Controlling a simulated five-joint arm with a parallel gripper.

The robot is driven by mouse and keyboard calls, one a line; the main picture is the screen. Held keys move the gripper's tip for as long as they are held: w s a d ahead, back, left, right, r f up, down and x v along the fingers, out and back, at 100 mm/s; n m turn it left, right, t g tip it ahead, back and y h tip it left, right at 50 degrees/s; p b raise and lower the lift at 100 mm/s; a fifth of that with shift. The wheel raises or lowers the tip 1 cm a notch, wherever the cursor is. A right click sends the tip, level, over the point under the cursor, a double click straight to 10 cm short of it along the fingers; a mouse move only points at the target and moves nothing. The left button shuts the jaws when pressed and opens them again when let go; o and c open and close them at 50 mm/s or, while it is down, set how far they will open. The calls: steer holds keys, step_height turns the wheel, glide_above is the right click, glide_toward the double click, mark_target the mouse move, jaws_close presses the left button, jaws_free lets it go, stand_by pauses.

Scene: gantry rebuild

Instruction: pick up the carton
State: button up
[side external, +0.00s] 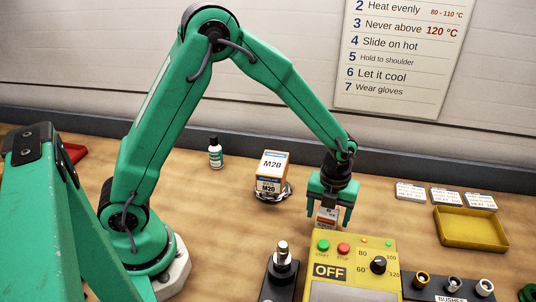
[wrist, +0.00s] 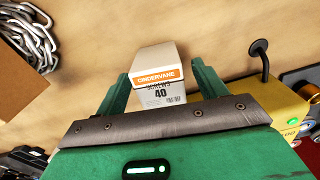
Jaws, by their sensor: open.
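In the side external view the carton (side external: 327,214) is partly hidden behind the fingers and the yellow control box. My gripper (side external: 329,217) is low over the wooden bench, open, with one finger on each side of the carton. I cannot tell whether either finger touches it.
A box marked M20 (side external: 272,166) stands by a metal chain (side external: 286,193), left of my gripper. A yellow control box (side external: 353,262) stands close in front. A yellow tray (side external: 470,229) and several labelled cards lie right. A small bottle (side external: 216,154) stands at the back left.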

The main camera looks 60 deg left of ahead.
steer(key=shift+f, duration=0.8)
steer(key=c, duration=1.1)
steer(key=shift+c, duration=0.2)
steer(key=shift+r, duration=0.1)
steer(key=shift+r, duration=4.95)
